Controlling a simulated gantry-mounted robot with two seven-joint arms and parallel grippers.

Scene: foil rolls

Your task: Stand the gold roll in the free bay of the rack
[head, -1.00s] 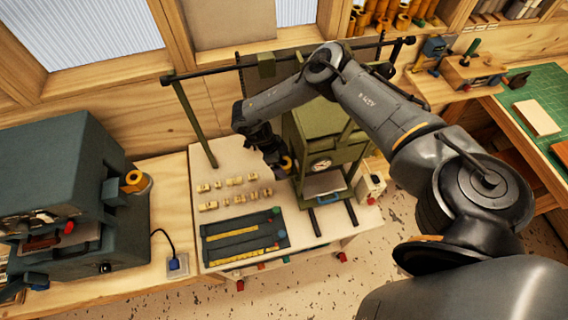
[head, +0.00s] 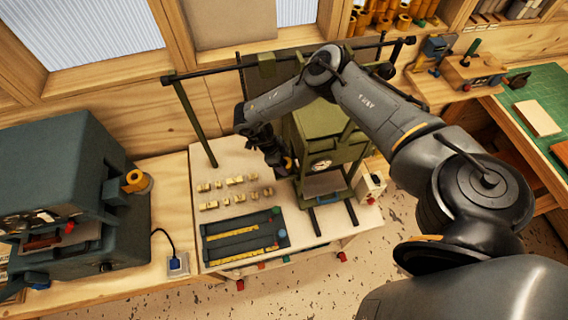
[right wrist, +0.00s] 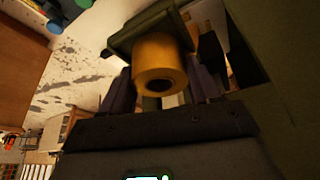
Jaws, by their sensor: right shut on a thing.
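My right gripper (head: 277,161) is shut on a gold roll (right wrist: 160,68), beside the green press (head: 322,130). In the right wrist view the roll sits between the two dark fingers, its round end with a dark core hole facing the camera. An olive-green part of the press lies right behind the roll; I cannot tell whether they touch. In the head view the gripper mostly hides this roll. A shelf rack (head: 362,42) with several gold rolls stands at the top; I cannot make out its free bay. My left gripper is not in view.
Another gold roll (head: 134,181) is on the blue-grey machine (head: 70,165) at left. Small brass type pieces (head: 233,182) and a dark tray (head: 245,238) lie on the pale bench before the press. A green cutting mat (head: 545,100) is at right.

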